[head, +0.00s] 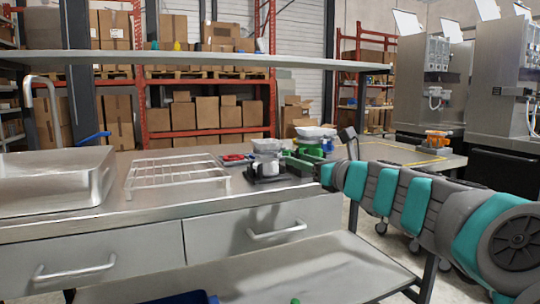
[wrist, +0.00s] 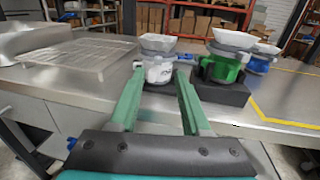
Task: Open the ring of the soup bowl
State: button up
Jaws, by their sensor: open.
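A white pot-like holder (head: 266,160) with a white bowl (head: 267,145) in a grey ring on top stands upright on a dark base on the steel bench. In the wrist view the same holder (wrist: 158,72) sits at the fingertips, its bowl (wrist: 158,42) and grey ring (wrist: 158,53) above them. A small blue part (wrist: 185,57) shows at its right side. My gripper (wrist: 159,80) is open, its two green fingers reaching towards the white holder's left and right sides. Contact cannot be told. I cannot tell which bowl is the soup bowl.
A green holder (wrist: 222,68) with a white bowl stands right of the white one, a blue holder (wrist: 259,63) behind it. A wire rack (head: 178,176) and a steel sink (head: 55,180) are left. A shelf (head: 200,60) spans above. The bench front is clear.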

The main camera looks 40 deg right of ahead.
aim_at(280, 154)
jog(key=w, duration=0.7)
jog(key=shift+w+d, duration=0.1)
jog(key=shift+w, duration=0.1)
grip_shut()
dwell(0.5)
